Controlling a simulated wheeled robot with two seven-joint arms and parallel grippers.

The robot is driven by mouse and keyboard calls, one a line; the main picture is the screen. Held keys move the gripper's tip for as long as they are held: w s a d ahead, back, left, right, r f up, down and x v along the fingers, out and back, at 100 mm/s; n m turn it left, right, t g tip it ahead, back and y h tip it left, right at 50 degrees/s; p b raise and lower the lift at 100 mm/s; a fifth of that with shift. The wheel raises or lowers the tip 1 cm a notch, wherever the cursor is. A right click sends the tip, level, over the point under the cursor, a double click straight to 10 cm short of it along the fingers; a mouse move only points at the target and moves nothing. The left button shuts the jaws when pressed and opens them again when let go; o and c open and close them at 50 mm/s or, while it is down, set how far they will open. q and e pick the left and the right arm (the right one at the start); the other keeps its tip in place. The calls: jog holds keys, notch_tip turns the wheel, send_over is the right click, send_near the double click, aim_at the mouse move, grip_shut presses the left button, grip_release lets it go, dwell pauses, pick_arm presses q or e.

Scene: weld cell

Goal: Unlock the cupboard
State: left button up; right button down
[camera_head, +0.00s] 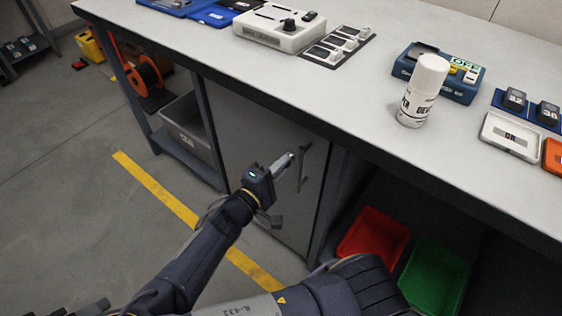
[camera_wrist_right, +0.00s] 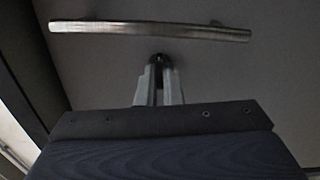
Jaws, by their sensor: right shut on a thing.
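The grey cupboard door (camera_head: 245,130) is shut, under the workbench. Its upright metal bar handle (camera_head: 304,164) is near the door's right edge; the handle (camera_wrist_right: 150,32) crosses the top of the right wrist view. My right gripper (camera_head: 289,161) is at the door front, just left of the handle. In the right wrist view its fingers (camera_wrist_right: 159,68) are close together on a small dark piece at their tips. The piece is mostly hidden, and I cannot tell whether it is a key or whether it sits in a lock. My left gripper is out of view.
The workbench top (camera_head: 340,100) overhangs the door. A white bottle (camera_head: 422,92) and several trays and devices stand on it. A red bin (camera_head: 375,240) and a green bin (camera_head: 433,277) are under the bench to the right.

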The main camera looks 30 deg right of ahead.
jog(key=shift+n+p, duration=6.5)
jog(key=shift+n, duration=1.6)
jog(key=c, duration=1.6)
grip_release()
jog(key=v, duration=0.8)
